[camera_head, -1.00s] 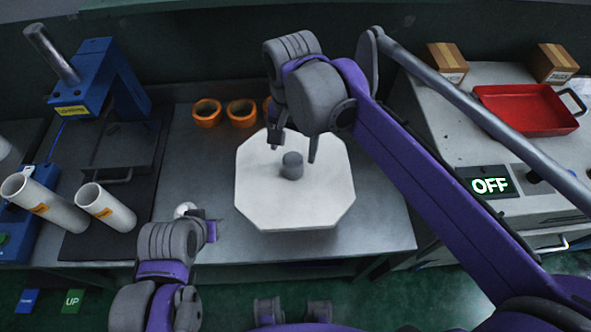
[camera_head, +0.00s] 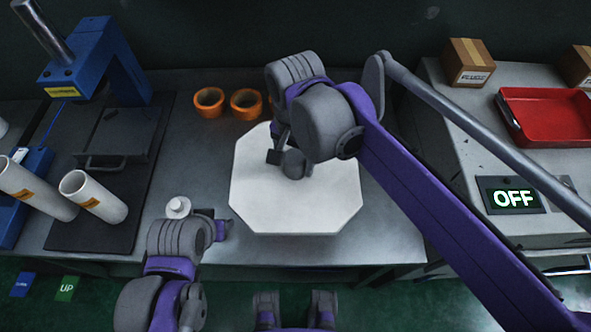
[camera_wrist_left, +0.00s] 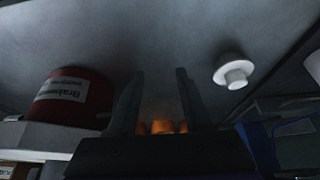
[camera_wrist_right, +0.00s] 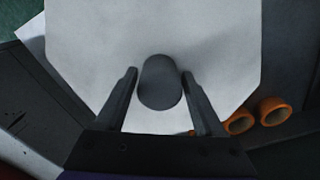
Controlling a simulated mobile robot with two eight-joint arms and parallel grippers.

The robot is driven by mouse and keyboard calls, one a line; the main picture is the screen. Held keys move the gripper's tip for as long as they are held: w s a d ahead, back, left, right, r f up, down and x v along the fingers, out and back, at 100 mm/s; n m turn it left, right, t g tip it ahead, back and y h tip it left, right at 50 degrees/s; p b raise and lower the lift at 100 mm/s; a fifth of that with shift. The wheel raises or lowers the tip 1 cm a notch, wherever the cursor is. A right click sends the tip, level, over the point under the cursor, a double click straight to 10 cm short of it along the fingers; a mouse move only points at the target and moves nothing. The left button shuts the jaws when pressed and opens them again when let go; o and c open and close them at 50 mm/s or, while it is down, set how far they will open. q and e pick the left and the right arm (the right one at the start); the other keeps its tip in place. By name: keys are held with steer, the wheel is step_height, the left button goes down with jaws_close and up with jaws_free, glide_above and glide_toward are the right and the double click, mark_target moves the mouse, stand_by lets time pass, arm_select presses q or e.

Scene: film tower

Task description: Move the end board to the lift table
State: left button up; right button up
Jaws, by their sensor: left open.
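The end board looks to be the white octagonal board (camera_head: 258,205) with a grey round knob (camera_head: 295,165) at its middle, lying flat on the grey workbench. My right gripper (camera_head: 290,158) is over the board, with its fingers on both sides of the knob. In the right wrist view the knob (camera_wrist_right: 160,85) sits between the open fingers (camera_wrist_right: 160,73); contact cannot be told. My left gripper (camera_head: 218,228) is low at the bench's front, left of the board. The left wrist view shows its fingers (camera_wrist_left: 160,72) open and empty. I cannot tell which thing is the lift table.
Orange rings (camera_head: 209,102) stand behind the board. A white knobbed piece (camera_head: 178,207) is beside my left gripper. White tubes (camera_head: 93,196) and a blue press (camera_head: 95,65) are at left. A red tray (camera_head: 548,115) and cardboard box (camera_head: 468,62) are on the right counter.

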jaws_close()
